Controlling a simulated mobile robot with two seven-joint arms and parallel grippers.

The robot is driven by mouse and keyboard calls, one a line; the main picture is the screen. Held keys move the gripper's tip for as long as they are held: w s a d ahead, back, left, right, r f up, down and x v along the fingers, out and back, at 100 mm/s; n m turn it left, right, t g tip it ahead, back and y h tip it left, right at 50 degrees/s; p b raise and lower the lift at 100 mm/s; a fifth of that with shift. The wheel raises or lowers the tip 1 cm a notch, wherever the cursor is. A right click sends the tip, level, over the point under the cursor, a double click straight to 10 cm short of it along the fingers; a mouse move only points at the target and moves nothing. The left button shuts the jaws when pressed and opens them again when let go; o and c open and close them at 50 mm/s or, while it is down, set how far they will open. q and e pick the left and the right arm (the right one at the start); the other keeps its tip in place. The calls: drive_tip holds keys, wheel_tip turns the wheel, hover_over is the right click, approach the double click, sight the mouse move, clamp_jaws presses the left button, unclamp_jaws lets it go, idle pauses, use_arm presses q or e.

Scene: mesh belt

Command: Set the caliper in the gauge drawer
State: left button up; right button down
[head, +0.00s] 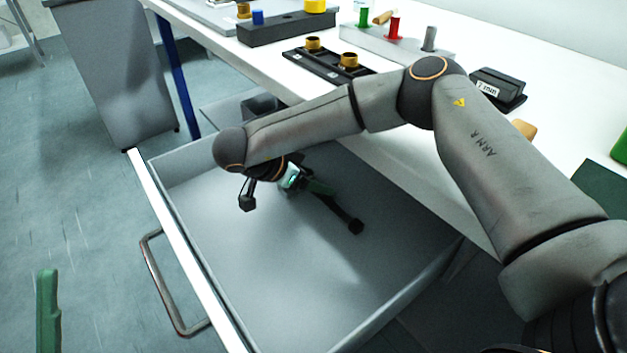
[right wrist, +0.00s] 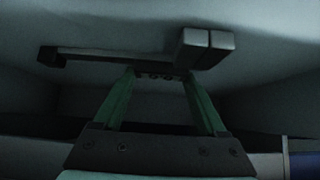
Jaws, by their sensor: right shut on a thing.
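The dark caliper (head: 338,214) is inside the open grey gauge drawer (head: 400,306), over its floor. My right gripper (head: 318,189) reaches down into the drawer and is shut on the caliper. In the right wrist view, the green fingers (right wrist: 160,78) close on the caliper (right wrist: 110,55) near its block-like end. Its bar runs off to the left. Whether the caliper touches the drawer floor is not clear. A green finger that looks like part of my left gripper (head: 48,310) shows at the lower left, outside the drawer; its opening is not visible.
The white bench (head: 400,160) stands behind the drawer. On it are a black tray with brass pieces (head: 325,65), a grey rack with coloured plugs (head: 385,45) and a black box (head: 497,88). The drawer's front wall and handle (head: 165,290) face left. Most of the drawer floor is clear.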

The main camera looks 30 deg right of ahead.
drive_tip(key=shift+r, duration=0.1)
unclamp_jaws()
drive_tip(key=shift+r, duration=0.15)
drive_tip(key=p+v, duration=0.1)
drive_tip(key=v, duration=0.3)
drive_tip(key=shift+a+r, duration=0.25)
use_arm(q)
drive_tip(key=w+a+f+n+y+p, duration=0.1)
drive_tip(key=w+f+n+y, duration=0.4)
drive_tip(key=f+y, duration=0.1)
drive_tip(key=shift+f+g, duration=0.15)
drive_tip(key=shift+g, duration=0.25)
use_arm(e)
drive_tip(key=v, duration=0.7)
use_arm(q)
drive_tip(key=shift+w, duration=0.1)
use_arm(e)
drive_tip(key=shift+a, duration=0.1)
